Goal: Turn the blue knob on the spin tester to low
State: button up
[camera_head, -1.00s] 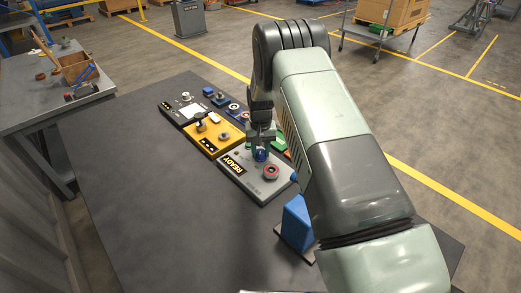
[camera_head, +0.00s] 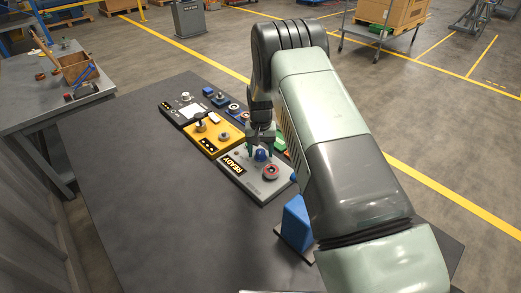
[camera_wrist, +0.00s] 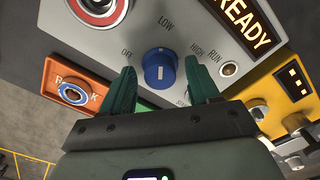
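The spin tester (camera_head: 240,178) is a grey panel with a READY sign, and it also shows in the wrist view (camera_wrist: 215,22). Its blue knob (camera_head: 261,155) stands upright on the panel. In the wrist view the blue knob (camera_wrist: 160,68) has a small white mark, with OFF, LOW and HIGH printed around it; I cannot tell for certain which word the mark points to. My gripper (camera_head: 262,146) is just above the knob. In the wrist view my gripper's green fingers (camera_wrist: 163,92) are apart, one on each side of the knob, with clear gaps to it.
A red-ringed control (camera_head: 271,171) sits on the same panel near the knob. A yellow panel (camera_head: 208,137) adjoins it. An orange switch panel (camera_wrist: 72,92) is close by in the wrist view. A blue block (camera_head: 297,220) stands nearer. The table's left side is clear.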

notch_tip(320, 180, up, 11)
dwell(0.6)
notch_tip(320, 180, up, 14)
jog(key=r+t, duration=0.1)
send_over(261, 151)
jog(key=s+d, duration=0.4)
jog(key=s+d+r+t, duration=0.2)
jog(key=s+d+r, duration=0.1)
jog(key=s+r, duration=0.55)
jog(key=s+d+r+t, duration=0.1)
jog(key=s+d+r, duration=0.1)
jog(key=s, duration=0.6)
jog(key=s+d+r, duration=0.2)
jog(key=s, duration=0.7)
jog(key=s+d+r+t, duration=0.1)
jog(key=s+d, duration=0.1)
jog(key=s, duration=0.6)
jog(key=shift+s+d+r+t, duration=0.15)
jog(key=shift+d+r+t, duration=0.15)
jog(key=shift+r, duration=0.1)
